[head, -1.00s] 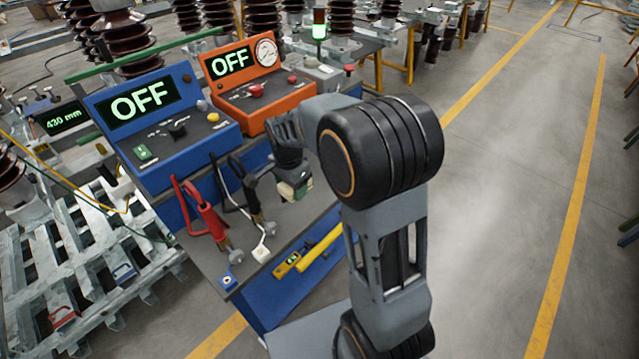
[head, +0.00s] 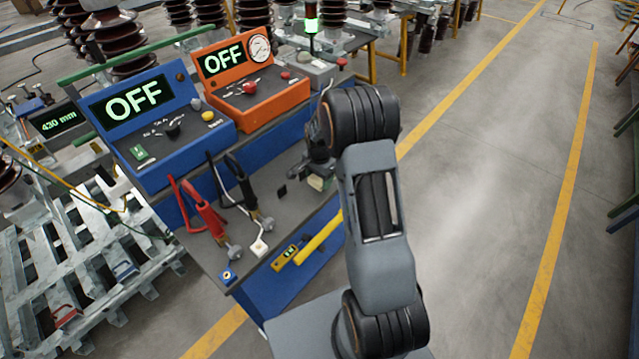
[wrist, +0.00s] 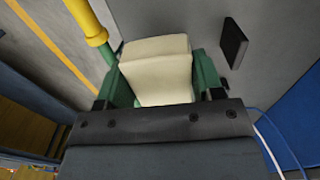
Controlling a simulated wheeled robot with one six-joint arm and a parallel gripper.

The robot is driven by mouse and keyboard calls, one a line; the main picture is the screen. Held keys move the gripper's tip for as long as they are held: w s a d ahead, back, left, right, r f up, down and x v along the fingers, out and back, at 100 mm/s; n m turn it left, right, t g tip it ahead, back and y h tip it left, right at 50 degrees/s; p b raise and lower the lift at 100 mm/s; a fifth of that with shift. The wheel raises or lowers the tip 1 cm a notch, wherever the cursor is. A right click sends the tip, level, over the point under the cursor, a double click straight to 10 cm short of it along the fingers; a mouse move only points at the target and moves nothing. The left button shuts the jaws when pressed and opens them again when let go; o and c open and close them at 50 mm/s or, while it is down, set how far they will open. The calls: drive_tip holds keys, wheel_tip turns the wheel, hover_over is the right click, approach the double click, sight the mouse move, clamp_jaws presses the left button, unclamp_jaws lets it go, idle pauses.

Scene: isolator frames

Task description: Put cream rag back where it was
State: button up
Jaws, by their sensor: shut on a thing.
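The cream rag (wrist: 157,68) is a pale folded block between the green fingers of my gripper (wrist: 160,84) in the wrist view. The gripper is shut on it. In the head view the rag (head: 318,183) shows small below my gripper (head: 318,172), over the right part of the grey bench top (head: 285,215). My arm hides part of that area. I cannot tell whether the rag touches the bench top.
A small black block (head: 281,191) lies left of the rag. The blue (head: 165,130) and orange (head: 252,90) consoles stand behind.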

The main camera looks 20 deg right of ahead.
wheel_tip(320, 180, down, 3)
drive_tip(key=shift+d+f, duration=0.15)
drive_tip(key=shift+f, duration=0.05)
drive_tip(key=o, duration=0.9)
drive_tip(key=shift+c, duration=0.2)
wheel_tip(320, 180, up, 11)
drive_tip(key=shift+w+r+b, duration=0.1)
drive_tip(key=shift+b, duration=0.2)
drive_tip(key=s+a+r+n+t, duration=0.2)
drive_tip(key=s+a+r+n, duration=0.45)
drive_tip(key=s+r, duration=0.45)
drive_tip(key=s+a+r+n+t, duration=0.1)
drive_tip(key=s+a+n+t, duration=0.1)
drive_tip(key=s+n, duration=0.4)
drive_tip(key=shift+s+a+r, duration=0.3)
drive_tip(key=shift+s+a, duration=0.3)
drive_tip(key=shift+s, duration=1.75)
